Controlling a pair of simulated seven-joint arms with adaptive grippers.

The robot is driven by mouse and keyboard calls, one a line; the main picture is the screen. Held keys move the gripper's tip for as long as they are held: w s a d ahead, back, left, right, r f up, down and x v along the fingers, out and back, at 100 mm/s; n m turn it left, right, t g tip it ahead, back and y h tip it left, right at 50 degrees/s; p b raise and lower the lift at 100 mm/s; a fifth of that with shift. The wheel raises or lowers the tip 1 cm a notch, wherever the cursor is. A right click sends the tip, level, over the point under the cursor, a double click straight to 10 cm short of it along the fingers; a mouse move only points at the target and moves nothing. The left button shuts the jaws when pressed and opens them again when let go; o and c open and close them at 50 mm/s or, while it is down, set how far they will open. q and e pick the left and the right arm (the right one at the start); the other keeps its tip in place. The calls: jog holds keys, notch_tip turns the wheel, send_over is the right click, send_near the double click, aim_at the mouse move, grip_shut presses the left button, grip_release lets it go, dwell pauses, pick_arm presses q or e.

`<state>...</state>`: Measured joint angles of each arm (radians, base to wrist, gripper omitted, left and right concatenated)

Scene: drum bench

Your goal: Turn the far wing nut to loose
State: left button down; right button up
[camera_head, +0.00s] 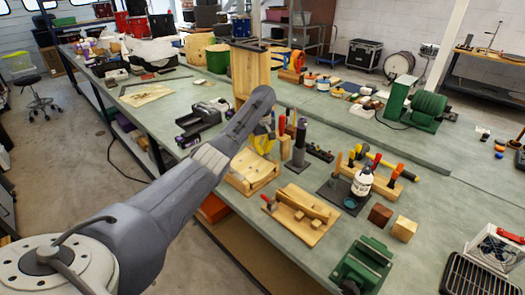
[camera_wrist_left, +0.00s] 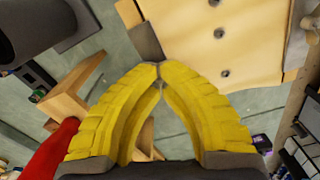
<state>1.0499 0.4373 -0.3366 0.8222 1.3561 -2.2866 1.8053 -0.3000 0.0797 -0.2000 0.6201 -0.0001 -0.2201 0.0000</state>
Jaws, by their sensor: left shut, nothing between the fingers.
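My left gripper (camera_head: 262,146) has yellow fingers and points down over the bench, above a low wooden fixture (camera_head: 252,178). In the left wrist view its fingertips (camera_wrist_left: 160,73) meet, and nothing shows between them. A pale wooden panel (camera_wrist_left: 205,68) with several dark round spots lies just beyond the fingertips; I cannot tell whether they touch it. A small dark grey piece (camera_wrist_left: 147,43) sits at the panel's edge close to the tips. I cannot make out a wing nut's shape, and the arm and fingers hide part of the fixture. My right gripper is not in view.
A tall wooden stand (camera_head: 250,72) rises behind the gripper. A dark grey post (camera_head: 299,145) and a rack of handled tools (camera_head: 372,180) stand to the right. A wooden jig (camera_head: 300,214) and a green vise (camera_head: 362,267) are nearer.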

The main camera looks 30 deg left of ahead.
pick_arm(q)
jog(key=n, duration=0.5)
dwell(0.6)
jog(key=c, duration=1.5)
grip_release()
jog(key=shift+o, duration=0.2)
notch_tip(320, 180, up, 12)
